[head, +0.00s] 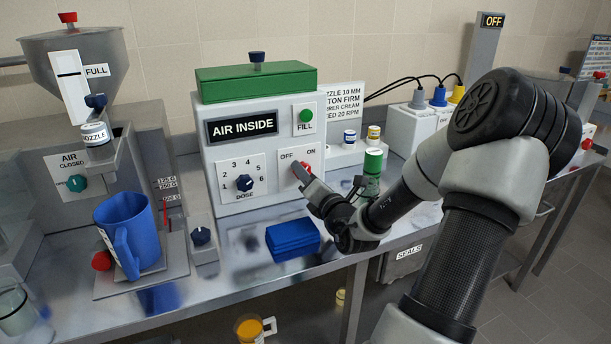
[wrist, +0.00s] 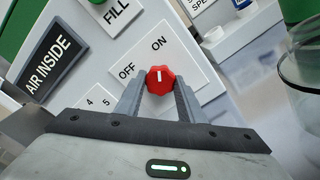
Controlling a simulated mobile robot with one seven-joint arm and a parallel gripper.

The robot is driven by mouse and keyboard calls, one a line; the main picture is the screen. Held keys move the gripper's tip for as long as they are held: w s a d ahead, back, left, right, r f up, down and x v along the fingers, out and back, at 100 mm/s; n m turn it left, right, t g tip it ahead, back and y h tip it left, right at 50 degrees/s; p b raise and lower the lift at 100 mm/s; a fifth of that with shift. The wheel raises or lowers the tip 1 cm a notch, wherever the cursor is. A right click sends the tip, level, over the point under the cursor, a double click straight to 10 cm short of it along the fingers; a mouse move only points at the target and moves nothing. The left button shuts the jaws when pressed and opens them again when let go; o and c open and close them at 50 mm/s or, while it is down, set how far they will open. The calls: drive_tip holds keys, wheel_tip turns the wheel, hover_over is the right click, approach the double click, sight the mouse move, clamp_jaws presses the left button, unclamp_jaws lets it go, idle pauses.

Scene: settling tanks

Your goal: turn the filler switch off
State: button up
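The filler switch is a red knob (wrist: 160,80) on a white plate (wrist: 195,62) marked OFF and ON. Its white mark points toward ON in the wrist view. In the head view the knob (head: 302,170) shows on the front of the grey filler box, partly hidden by my gripper (head: 308,182). In the wrist view my gripper (wrist: 160,88) has one finger on each side of the knob, with no clear gap between them and it. The AIR INSIDE sign (wrist: 50,58) is to the left.
A dose dial (head: 244,183) is left of the switch and a green FILL button (head: 306,115) above it. A blue block (head: 292,238) lies below on the bench. A green-capped jar (head: 372,168) stands close right of my gripper. A blue jug (head: 127,234) stands further left.

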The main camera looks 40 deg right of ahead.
drive_tip(key=shift+c, duration=0.6)
drive_tip(key=shift+n, duration=0.3)
drive_tip(key=n+b, duration=0.1)
drive_tip(key=n, duration=0.5)
drive_tip(key=n+b, duration=0.1)
drive_tip(key=n, duration=0.2)
drive_tip(key=shift+a+f+b, duration=0.1)
drive_tip(key=shift+f+b, duration=0.15)
drive_tip(key=shift+b, duration=0.05)
drive_tip(key=shift+r+n+b, duration=0.1)
drive_tip(key=shift+n+b, duration=1.4)
drive_tip(key=shift+n, duration=0.6)
drive_tip(key=o, duration=1)
drive_tip(key=shift+r, duration=0.1)
